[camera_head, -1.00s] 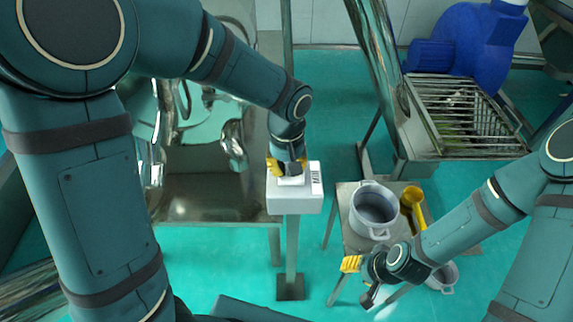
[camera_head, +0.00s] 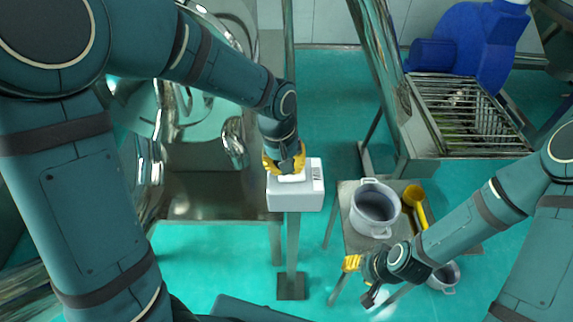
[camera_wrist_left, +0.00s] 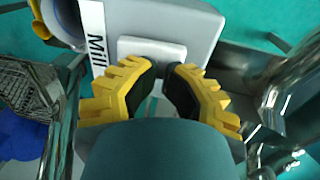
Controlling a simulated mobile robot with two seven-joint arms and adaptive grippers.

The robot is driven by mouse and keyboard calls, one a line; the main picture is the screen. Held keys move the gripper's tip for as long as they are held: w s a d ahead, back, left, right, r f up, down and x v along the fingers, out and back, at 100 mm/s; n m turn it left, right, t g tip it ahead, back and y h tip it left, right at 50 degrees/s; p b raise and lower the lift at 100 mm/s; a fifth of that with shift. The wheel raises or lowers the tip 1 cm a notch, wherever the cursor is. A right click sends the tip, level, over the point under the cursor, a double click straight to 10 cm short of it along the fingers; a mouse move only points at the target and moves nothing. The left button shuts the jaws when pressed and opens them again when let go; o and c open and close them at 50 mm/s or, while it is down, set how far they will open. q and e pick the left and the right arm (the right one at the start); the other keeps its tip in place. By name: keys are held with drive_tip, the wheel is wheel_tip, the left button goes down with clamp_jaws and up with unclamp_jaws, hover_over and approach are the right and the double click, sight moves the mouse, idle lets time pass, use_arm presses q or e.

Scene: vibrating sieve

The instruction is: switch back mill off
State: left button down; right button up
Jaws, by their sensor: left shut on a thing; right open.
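The mill switch box (camera_head: 295,198) is a pale grey box on a post, with a white raised plate and a label on top. In the left wrist view the box (camera_wrist_left: 195,18) carries a label (camera_wrist_left: 97,35) reading "Mill", and the raised plate (camera_wrist_left: 150,47) lies just beyond the fingertips. My left gripper (camera_head: 285,170) is over the box top. In the left wrist view my left gripper (camera_wrist_left: 165,75) has its fingertips close together at the plate's edge, shut on the switch part, which they mostly hide. My right gripper (camera_head: 362,281) is open and empty, low beside the small table.
A grey pot (camera_head: 374,212) and a yellow scoop (camera_head: 416,204) stand on a small table (camera_head: 350,235) at right. Another pot (camera_head: 443,277) is below. A metal grate (camera_head: 465,115) and a blue machine (camera_head: 475,50) stand behind. Shiny metal equipment (camera_head: 205,185) is left of the box.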

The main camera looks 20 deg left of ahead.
use_arm(q)
drive_tip(key=shift+s+f, duration=0.25)
drive_tip(key=shift+f, duration=0.1)
drive_tip(key=shift+w+d+r, duration=0.15)
drive_tip(key=shift+d+r, duration=0.05)
drive_tip(key=shift+d, duration=0.4)
drive_tip(key=shift+w+r+p, duration=0.2)
drive_tip(key=shift+r+p, duration=0.35)
drive_tip(key=shift+p, duration=0.25)
drive_tip(key=r+p, duration=0.1)
drive_tip(key=r, duration=0.1)
drive_tip(key=r+p, duration=0.2)
drive_tip(key=shift+s+a, duration=0.1)
drive_tip(key=shift+a, duration=0.3)
wheel_tip(320, 180, up, 9)
drive_tip(key=p, duration=0.1)
drive_tip(key=shift+a+r, duration=0.15)
drive_tip(key=shift+a, duration=0.3)
drive_tip(key=shift+s, duration=0.1)
